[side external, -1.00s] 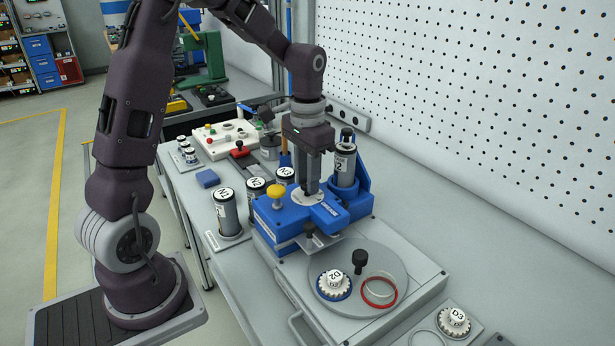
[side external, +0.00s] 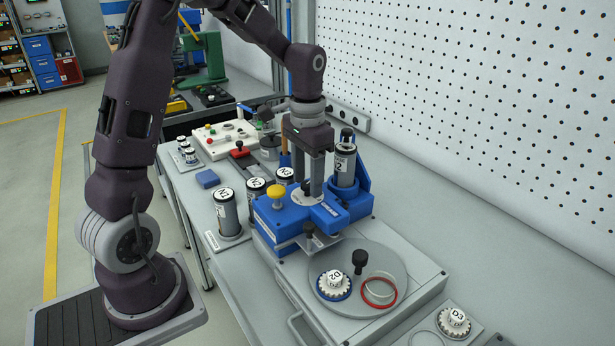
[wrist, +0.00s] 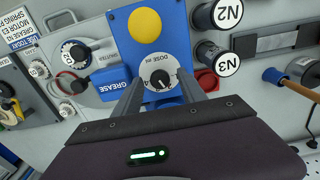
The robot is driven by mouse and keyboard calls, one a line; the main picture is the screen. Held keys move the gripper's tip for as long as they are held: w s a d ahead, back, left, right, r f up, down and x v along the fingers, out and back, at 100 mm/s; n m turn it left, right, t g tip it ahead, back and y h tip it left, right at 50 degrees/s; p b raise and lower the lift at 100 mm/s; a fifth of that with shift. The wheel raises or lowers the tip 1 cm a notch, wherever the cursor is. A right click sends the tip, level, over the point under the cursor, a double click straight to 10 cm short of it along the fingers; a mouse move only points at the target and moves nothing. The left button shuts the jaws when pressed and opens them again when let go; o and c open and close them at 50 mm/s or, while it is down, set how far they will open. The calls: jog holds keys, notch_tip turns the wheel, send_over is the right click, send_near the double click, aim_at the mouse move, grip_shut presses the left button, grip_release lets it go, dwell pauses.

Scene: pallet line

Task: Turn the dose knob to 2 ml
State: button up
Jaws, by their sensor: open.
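The blue dosing unit (side external: 266,222) stands on the bench with a yellow button (side external: 276,192) on top. In the wrist view, its blue top (wrist: 124,30) carries a white round dial marked "DOSE ml" with a small dark dose knob (wrist: 161,82) at its centre. The dial numbers and the pointer are too small to read for certain. My gripper (wrist: 161,84) is open, its fingers reaching down on either side of the knob; contact cannot be told.
A labelled grease cartridge (side external: 344,165) stands upright close behind my gripper. Several more cartridges, including N1 (side external: 227,212), stand to the left. A round plate (side external: 340,300) in front holds the D2 gear (side external: 335,284), a black knob and a red ring (side external: 379,293).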

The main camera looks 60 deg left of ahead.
aim_at(307, 184)
notch_tip(307, 184, up, 7)
jog(key=shift+f, duration=0.1)
jog(key=shift+s+d+r, duration=0.1)
jog(key=shift+r, duration=0.15)
jog(key=s+d+r+t, duration=0.2)
jog(key=s+d, duration=0.3)
jog(key=s, duration=0.5)
jog(key=s+d+r+t, duration=0.2)
jog(key=s+d, duration=0.4)
jog(key=s, duration=0.4)
jog(key=shift+s+d+t, duration=0.15)
jog(key=shift+s+t, duration=0.05)
jog(key=shift+t, duration=0.6)
jog(key=shift+r, duration=0.15)
